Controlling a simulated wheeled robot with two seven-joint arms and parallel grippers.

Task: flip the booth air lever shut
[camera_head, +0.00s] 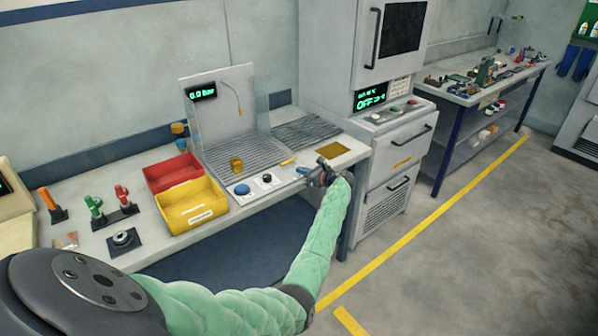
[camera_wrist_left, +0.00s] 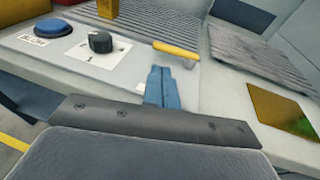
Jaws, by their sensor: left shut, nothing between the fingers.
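The booth air lever (camera_head: 289,161) is a short yellow handle on the front panel of the grey spray booth (camera_head: 222,100). In the left wrist view the yellow lever (camera_wrist_left: 176,49) lies roughly crosswise, just beyond my fingertips. My left gripper (camera_head: 303,172) is shut and empty at the panel, a little right of and in front of the lever. Its blue fingers (camera_wrist_left: 162,76) are pressed together below the lever; whether they touch it is unclear. The booth display (camera_head: 202,91) reads 0.0 bar. My right gripper is not in view.
A blue button (camera_wrist_left: 54,28) and a black knob (camera_wrist_left: 100,42) sit left of the lever. A gold plate (camera_wrist_left: 284,112) lies to the right. Red (camera_head: 158,176) and yellow bins (camera_head: 190,213) stand left of the booth. A cabinet (camera_head: 392,150) stands right of the bench.

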